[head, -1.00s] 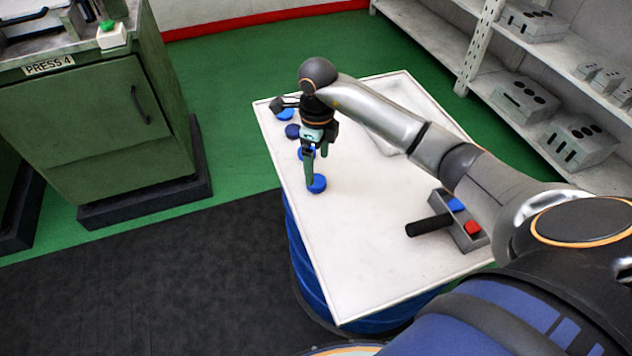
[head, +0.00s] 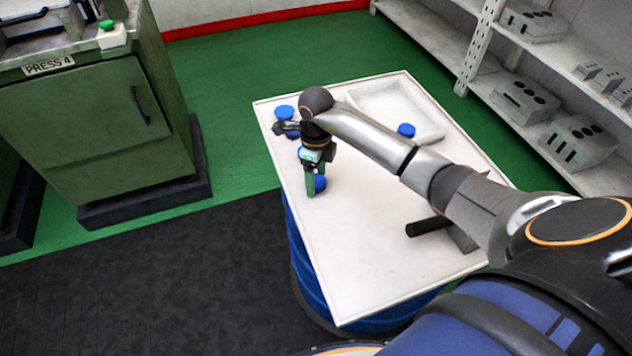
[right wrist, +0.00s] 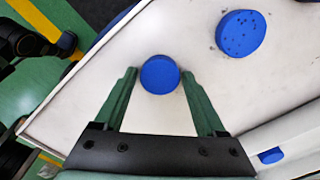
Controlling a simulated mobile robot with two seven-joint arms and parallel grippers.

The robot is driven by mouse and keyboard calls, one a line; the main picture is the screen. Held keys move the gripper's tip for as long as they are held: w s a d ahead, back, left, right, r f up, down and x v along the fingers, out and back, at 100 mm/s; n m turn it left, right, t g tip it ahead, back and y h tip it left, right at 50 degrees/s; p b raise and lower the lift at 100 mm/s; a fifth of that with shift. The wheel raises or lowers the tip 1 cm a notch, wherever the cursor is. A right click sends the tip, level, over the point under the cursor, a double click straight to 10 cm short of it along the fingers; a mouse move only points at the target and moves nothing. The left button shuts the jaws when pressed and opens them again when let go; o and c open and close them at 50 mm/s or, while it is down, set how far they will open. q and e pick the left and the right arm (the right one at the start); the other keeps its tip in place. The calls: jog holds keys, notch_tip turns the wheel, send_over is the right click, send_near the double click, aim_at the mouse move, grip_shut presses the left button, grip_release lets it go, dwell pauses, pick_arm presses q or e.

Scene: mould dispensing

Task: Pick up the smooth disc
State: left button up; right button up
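A smooth blue disc (head: 321,183) lies on the white table near its left edge, partly hidden behind my right gripper (head: 313,186) in the head view. In the right wrist view the smooth disc (right wrist: 160,74) shows a plain face. My right gripper (right wrist: 159,73) is open, with one green finger on each side of that disc in the picture; I cannot tell whether they touch it. A second blue disc (right wrist: 241,33) with dark pits lies apart, beyond the right finger. My left gripper is out of view.
More blue discs, including one (head: 284,112), lie at the table's far left, partly behind my gripper. A shallow white tray (head: 442,136) at the back holds a blue disc (head: 406,130). A black handle (head: 428,226) lies at right, beside my arm. The table's front is clear.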

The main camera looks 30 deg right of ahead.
jog(key=c, duration=1)
